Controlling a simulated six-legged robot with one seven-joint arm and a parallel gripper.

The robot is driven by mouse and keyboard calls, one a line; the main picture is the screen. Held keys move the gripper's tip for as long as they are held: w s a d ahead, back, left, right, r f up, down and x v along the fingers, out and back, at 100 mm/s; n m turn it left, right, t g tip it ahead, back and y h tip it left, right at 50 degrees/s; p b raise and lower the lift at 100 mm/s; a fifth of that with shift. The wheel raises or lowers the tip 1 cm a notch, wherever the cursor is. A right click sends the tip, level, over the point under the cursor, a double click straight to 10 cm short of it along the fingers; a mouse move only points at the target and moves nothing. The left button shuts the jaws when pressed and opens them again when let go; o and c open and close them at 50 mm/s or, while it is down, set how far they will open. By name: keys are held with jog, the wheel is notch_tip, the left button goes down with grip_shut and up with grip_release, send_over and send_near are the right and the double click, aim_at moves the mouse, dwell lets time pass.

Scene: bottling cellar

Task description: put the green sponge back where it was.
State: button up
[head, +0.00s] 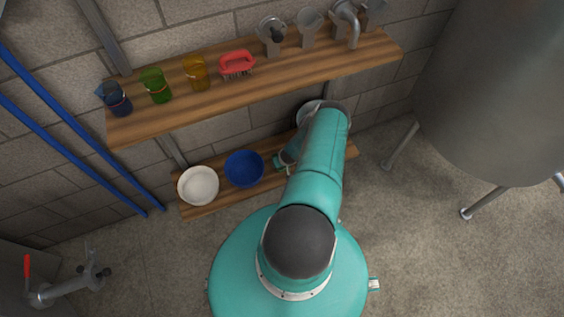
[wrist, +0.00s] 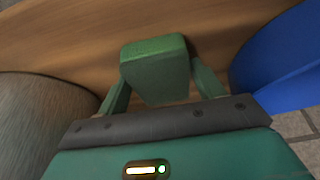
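The green sponge (wrist: 155,74) shows in the wrist view as a block between the two green fingers of my gripper (wrist: 158,62). The fingers meet its two sides, so my gripper is shut on it. Wooden board lies behind the sponge; I cannot tell whether the sponge touches it. In the head view my gripper (head: 281,161) is at the lower shelf (head: 205,210), just right of the blue bowl (head: 244,169). The sponge cannot be made out there, and my arm hides part of that shelf. The blue bowl also fills the right of the wrist view (wrist: 285,60).
A white bowl (head: 198,186) stands left of the blue one. A grey rounded thing (wrist: 40,110) is close on the wrist view's left. The upper shelf (head: 210,98) holds coloured glasses, a red brush (head: 237,64) and metal fittings. A large tank (head: 500,90) stands right.

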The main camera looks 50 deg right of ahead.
jog(key=shift+o, duration=0.9)
jog(key=shift+s+r, duration=0.1)
jog(key=shift+r, duration=0.5)
jog(key=v, duration=1.1)
jog(key=shift+s, duration=0.1)
